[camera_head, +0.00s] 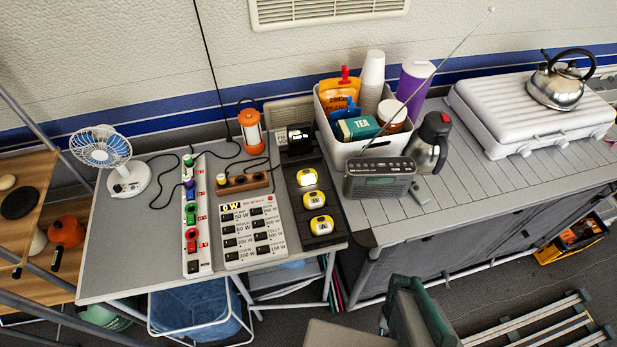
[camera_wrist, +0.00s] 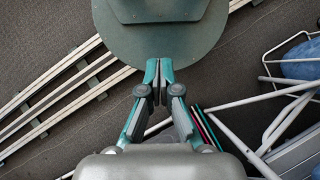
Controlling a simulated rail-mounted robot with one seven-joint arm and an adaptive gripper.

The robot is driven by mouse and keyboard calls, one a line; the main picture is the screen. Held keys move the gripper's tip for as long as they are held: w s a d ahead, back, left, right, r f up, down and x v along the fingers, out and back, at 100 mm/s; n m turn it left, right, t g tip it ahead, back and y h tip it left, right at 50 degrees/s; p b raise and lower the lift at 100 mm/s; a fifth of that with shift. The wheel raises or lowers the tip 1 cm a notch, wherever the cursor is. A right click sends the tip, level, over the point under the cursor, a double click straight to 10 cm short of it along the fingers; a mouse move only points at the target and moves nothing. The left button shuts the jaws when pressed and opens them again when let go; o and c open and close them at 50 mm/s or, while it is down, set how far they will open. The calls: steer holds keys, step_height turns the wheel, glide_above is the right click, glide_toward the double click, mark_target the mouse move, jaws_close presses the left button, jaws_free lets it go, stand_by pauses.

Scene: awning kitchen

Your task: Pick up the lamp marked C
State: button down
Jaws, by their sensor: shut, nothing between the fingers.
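Several small yellow-and-white lamps stand in a column on a black tray (camera_head: 330,240) in the head view: a back lamp (camera_head: 307,177), a middle lamp (camera_head: 314,200) and a front lamp (camera_head: 321,225). Their marks are too small to read, so I cannot tell which one is C. An orange lantern (camera_head: 250,130) stands behind and to the left of them. My gripper (camera_wrist: 158,72) is shut and empty in the wrist view, above the floor and away from the lamps. The fingertips do not clearly show in the head view.
Left of the tray are a white label board (camera_head: 254,232), a power strip (camera_head: 197,215) and a fan (camera_head: 123,178). Right of it are a radio (camera_head: 379,179), a flask (camera_head: 428,143) and a full white bin (camera_head: 345,148). The grey table's front left (camera_head: 130,265) is clear.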

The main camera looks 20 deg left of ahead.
steer(key=shift+c, duration=2)
jaws_free()
